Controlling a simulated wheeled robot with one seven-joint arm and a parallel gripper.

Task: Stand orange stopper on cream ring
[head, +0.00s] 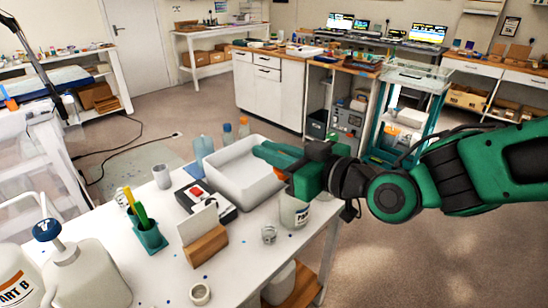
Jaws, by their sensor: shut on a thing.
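My gripper (276,158) reaches in from the right, above the white tray, its green fingers pointing left. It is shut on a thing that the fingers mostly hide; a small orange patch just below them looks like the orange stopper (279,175). A small cream ring (200,293) lies flat near the front edge of the white table, well to the lower left of my gripper. Its top looks clear.
A white tray (240,180) lies under my gripper. A labelled cup (294,212), a small grey cup (268,235), a wooden block with a white card (206,245), a green pen holder (150,238) and a scale (196,195) stand around. Large jugs (90,275) fill the front left.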

